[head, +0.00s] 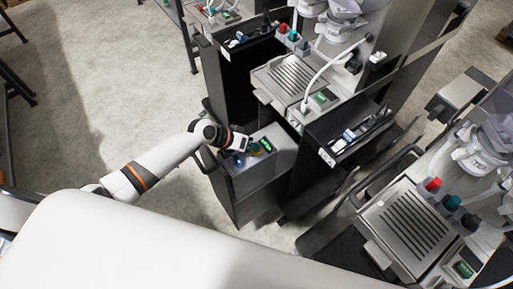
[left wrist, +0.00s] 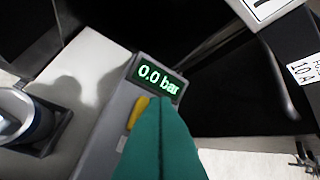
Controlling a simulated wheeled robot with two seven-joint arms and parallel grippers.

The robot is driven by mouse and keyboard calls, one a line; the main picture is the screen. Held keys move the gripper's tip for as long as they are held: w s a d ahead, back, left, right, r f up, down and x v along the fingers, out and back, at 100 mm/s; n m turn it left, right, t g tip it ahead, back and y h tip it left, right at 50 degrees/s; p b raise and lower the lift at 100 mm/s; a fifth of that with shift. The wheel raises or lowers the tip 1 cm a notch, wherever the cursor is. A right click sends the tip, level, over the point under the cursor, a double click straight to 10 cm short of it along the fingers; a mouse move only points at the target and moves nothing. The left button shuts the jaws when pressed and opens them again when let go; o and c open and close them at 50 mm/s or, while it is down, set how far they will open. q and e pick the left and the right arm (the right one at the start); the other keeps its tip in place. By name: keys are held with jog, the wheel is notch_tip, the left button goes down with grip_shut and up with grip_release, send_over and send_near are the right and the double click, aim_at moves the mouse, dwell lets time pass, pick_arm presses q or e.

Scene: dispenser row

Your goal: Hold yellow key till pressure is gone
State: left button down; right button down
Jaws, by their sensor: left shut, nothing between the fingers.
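A grey box-shaped unit (head: 262,172) stands in the middle of the head view, with a green display (head: 267,145) on its top. The yellow key (left wrist: 137,112) lies just below the display, partly hidden by my green fingers. My left gripper (left wrist: 166,104) is shut and empty, its tips over or right beside the key; I cannot tell whether they touch it. In the head view my left gripper (head: 246,146) is over the unit's top. My right gripper is not in view.
A blue-topped knob (head: 239,160) sits on the unit left of the display, close to my gripper. Dispensers with slotted trays (head: 290,80) and coloured knobs stand behind and at right (head: 410,228). Dark panels (head: 335,140) flank the unit. The floor at left is clear.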

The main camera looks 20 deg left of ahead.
pick_arm(q)
jog(key=shift+r+p, duration=0.8)
jog(key=shift+r, duration=0.15)
notch_tip(320, 180, up, 5)
jog(key=p, duration=0.4)
dwell(0.3)
